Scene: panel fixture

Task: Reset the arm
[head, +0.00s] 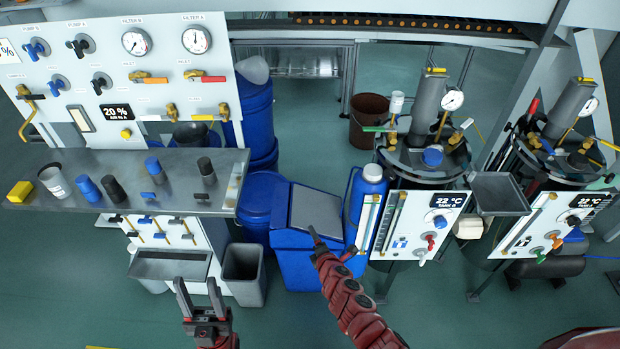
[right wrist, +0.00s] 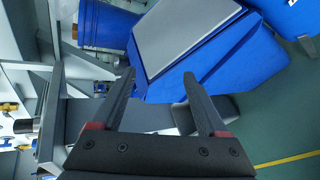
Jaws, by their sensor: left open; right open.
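My left gripper (head: 200,296) is at the bottom left of the head view, fingers apart and pointing up the picture, with nothing between them. It is in front of the panel fixture (head: 70,75) and below the grey shelf (head: 225,190). My right arm comes up from the lower middle of the head view, and its gripper (head: 314,238) shows edge-on in front of the blue bin with a grey lid (head: 316,210). In the right wrist view the right gripper (right wrist: 157,88) has its fingers wide apart and empty, with the blue bin (right wrist: 195,60) beyond them.
The shelf holds a yellow block (head: 19,192), a white cup (head: 54,182) and several blue and black pieces. A grey waste bin (head: 243,272) stands below it. Two tanks with gauges and valves (head: 425,225) stand at the right. Green floor (head: 455,320) is open in front.

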